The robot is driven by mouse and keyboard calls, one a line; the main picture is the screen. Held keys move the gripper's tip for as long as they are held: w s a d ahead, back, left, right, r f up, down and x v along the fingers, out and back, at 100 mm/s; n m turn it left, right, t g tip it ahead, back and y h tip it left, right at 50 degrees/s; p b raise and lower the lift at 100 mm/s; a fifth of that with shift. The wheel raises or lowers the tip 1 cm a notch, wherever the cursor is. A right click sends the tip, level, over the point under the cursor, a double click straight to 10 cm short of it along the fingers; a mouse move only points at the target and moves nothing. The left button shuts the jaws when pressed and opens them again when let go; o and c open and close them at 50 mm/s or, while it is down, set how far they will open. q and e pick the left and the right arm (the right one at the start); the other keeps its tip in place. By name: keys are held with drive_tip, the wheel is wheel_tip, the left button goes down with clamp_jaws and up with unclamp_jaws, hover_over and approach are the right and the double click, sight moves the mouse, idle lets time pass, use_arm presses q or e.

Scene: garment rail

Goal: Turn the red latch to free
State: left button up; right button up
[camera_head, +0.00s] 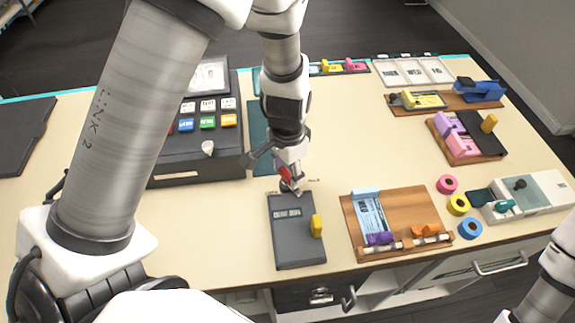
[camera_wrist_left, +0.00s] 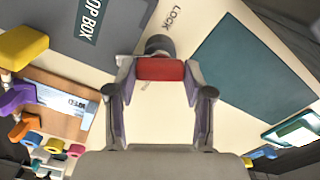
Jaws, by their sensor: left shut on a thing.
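The red latch (camera_head: 285,173) is at the back end of the dark grey box (camera_head: 297,250), with its base on the cream tabletop. It also shows in the left wrist view (camera_wrist_left: 160,69) as a red block on a dark round knob. My left gripper (camera_head: 288,180) reaches down onto it, and its two fingertips close on the red block from both sides. The word LOCK is printed beside the knob in the wrist view. Small lettering on both sides of the latch is too small to read in the head view. My right gripper is out of view.
A yellow handle (camera_head: 316,226) stands on the grey box. A black cash register (camera_head: 200,150) is to the left, and a wooden board (camera_head: 408,200) with a clip and rolls to the right. Coloured tape rings (camera_head: 458,205) lie farther right.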

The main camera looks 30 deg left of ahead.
use_arm(q)
drive_tip(key=n+p, duration=0.1)
drive_tip(key=n, duration=0.2)
drive_tip(key=shift+s+n+p, duration=0.1)
drive_tip(key=shift+n+p, duration=0.3)
drive_tip(key=n+p, duration=0.1)
drive_tip(key=n, duration=0.2)
drive_tip(key=shift+n+p, duration=0.3)
drive_tip(key=shift+p, duration=0.1)
drive_tip(key=shift+n+p, duration=1.2)
drive_tip(key=shift+n, duration=1.3)
drive_tip(key=shift+f, duration=0.1)
drive_tip(key=o, duration=1.2)
drive_tip(key=shift+c, duration=0.2)
